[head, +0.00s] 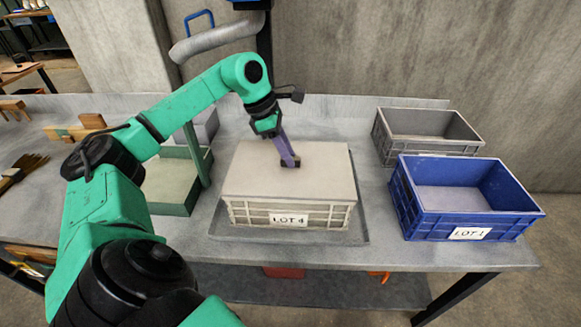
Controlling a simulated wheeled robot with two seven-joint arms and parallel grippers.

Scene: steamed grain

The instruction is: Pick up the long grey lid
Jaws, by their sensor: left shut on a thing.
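The long grey lid (320,185) lies flat over the top of the cream crate marked LOT 4 (250,215), in the middle of the bench. My left gripper (290,162) points down at the lid from above, a little right of its middle toward the back. It is shut on the lid at a small dark grip, which the fingers partly hide. I see no clear gap between lid and crate rim. What the crate holds is hidden under the lid. My right gripper is not in view.
A blue crate marked LOT 1 (400,200) and an empty grey crate (382,150) stand to the right. A green-framed box (170,208) stands close on the left. Wooden pieces and a brush (20,170) lie at far left. A wall (430,60) rises behind the bench.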

